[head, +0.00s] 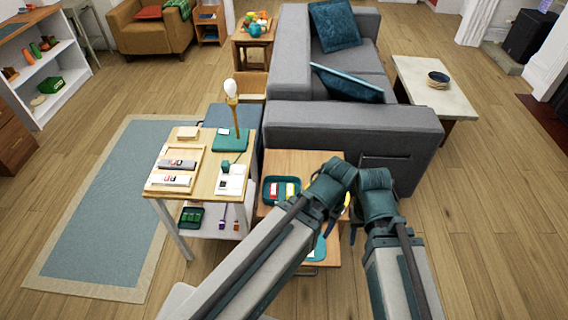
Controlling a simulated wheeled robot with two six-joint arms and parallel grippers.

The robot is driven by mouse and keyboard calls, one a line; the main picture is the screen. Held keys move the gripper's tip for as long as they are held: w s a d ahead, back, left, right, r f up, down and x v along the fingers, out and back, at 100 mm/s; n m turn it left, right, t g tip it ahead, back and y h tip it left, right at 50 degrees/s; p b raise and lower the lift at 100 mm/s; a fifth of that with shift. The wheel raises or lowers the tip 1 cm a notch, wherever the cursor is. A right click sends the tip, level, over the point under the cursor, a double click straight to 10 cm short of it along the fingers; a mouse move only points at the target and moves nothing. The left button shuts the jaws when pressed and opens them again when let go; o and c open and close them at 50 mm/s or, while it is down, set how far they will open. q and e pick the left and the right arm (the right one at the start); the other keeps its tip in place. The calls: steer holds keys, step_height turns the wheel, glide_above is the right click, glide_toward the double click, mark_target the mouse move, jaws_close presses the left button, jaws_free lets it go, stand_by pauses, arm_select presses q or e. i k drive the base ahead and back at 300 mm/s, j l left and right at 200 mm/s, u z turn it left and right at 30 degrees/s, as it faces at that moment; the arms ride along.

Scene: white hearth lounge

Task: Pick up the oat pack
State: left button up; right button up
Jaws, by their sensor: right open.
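No pack in the head view can be read for certain as the oat pack. A teal tray (266,199) on the low wooden table (290,161) holds small red-and-white and yellow packs (290,190). A yellow thing (346,201) shows partly between my two wrists; I cannot tell what it is. My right gripper (354,228) points down over the low table's right side, open, with its fingers mostly hidden behind the wrist. My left gripper (331,225) is close beside it, and its jaws are too hidden to read.
A taller table (212,180) at left carries a wooden tray (199,150) with two white-and-grey packs, a teal book (225,146) and a lamp. A grey sofa (350,125) stands right behind the low table. Floor is open at right.

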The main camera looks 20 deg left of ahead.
mark_target(273, 186)
steer(key=i+j, duration=0.25)
steer(key=j, duration=0.2)
steer(key=i+j, duration=0.2)
steer(key=j, duration=0.2)
steer(key=i+j, duration=0.25)
steer(key=j, duration=0.2)
